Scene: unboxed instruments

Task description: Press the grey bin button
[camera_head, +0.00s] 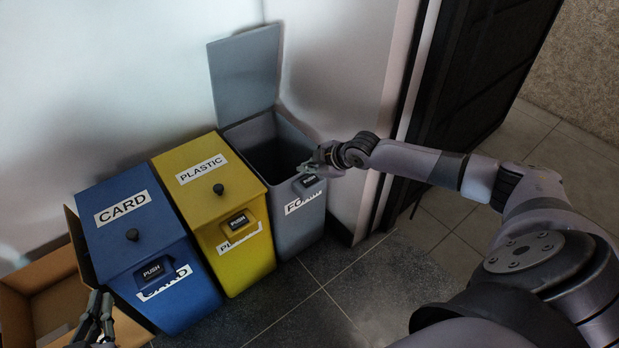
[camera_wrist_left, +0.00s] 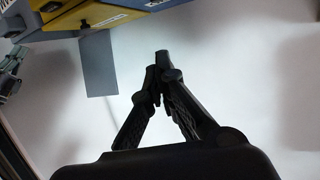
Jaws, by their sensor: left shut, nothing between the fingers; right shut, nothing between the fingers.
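The grey bin (camera_head: 300,227) stands at the right end of a row of bins in the head view. Its lid (camera_head: 246,72) is swung up, and the dark inside shows. Its black PUSH button (camera_head: 309,181) is on the upper front. My right gripper (camera_head: 314,167) is shut and empty at the bin's front rim, just above the button; I cannot tell if it touches it. My left gripper (camera_head: 97,318) is low at the left; in the left wrist view (camera_wrist_left: 160,70) it is shut and empty. The raised lid (camera_wrist_left: 97,64) shows upside down there.
A yellow PLASTIC bin (camera_head: 236,262) and a blue CARD bin (camera_head: 185,302) stand left of the grey one, lids closed. An open cardboard box (camera_head: 40,277) is at the far left. A dark door (camera_head: 480,75) is at the right. Floor (camera_head: 345,290) in front is clear.

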